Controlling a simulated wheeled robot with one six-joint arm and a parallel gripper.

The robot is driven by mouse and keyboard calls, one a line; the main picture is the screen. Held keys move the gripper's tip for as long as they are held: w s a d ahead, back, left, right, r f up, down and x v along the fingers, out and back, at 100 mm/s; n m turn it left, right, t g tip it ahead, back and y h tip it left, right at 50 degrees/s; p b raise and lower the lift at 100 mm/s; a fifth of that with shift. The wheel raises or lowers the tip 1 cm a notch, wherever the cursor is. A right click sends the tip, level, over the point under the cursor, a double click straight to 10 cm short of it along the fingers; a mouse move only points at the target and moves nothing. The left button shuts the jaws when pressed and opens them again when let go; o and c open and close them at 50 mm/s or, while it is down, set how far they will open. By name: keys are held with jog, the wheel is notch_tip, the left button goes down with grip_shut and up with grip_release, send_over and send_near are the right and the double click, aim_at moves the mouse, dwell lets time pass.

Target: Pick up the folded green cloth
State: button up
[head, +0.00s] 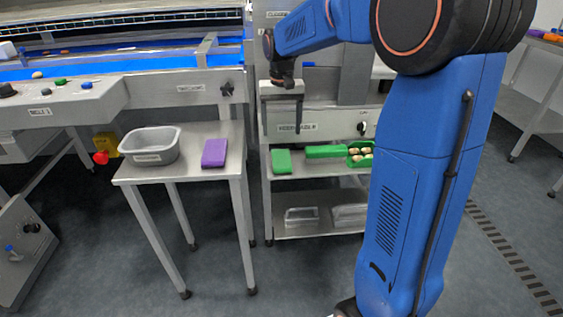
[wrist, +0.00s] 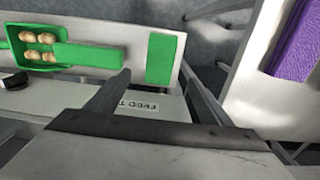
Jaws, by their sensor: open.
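The folded green cloth (head: 281,161) is a small flat rectangle lying at the left end of the metal shelf under the machine. In the wrist view the green cloth (wrist: 166,58) lies beyond my fingertips, between their lines and nearer the right one. My gripper (head: 283,117) points down in front of the machine, above the cloth in the head view. In the wrist view my gripper (wrist: 156,74) has its two fingers spread wide with nothing between them. I see no contact with the cloth.
A folded purple cloth (head: 214,153) and a grey tub (head: 132,148) sit on the left side table (head: 190,171). Clear containers (head: 301,217) stand on the lower shelf. The machine front (head: 330,122) overhangs the shelf.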

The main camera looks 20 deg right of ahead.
aim_at(282, 158)
notch_tip(282, 158, down, 12)
jog(key=shift+r, duration=0.2)
dwell(0.4)
jog(key=shift+c, duration=0.2)
jog(key=c, duration=1.1)
jog(key=shift+r, duration=0.15)
notch_tip(282, 158, up, 28)
jog(key=shift+f, duration=0.1)
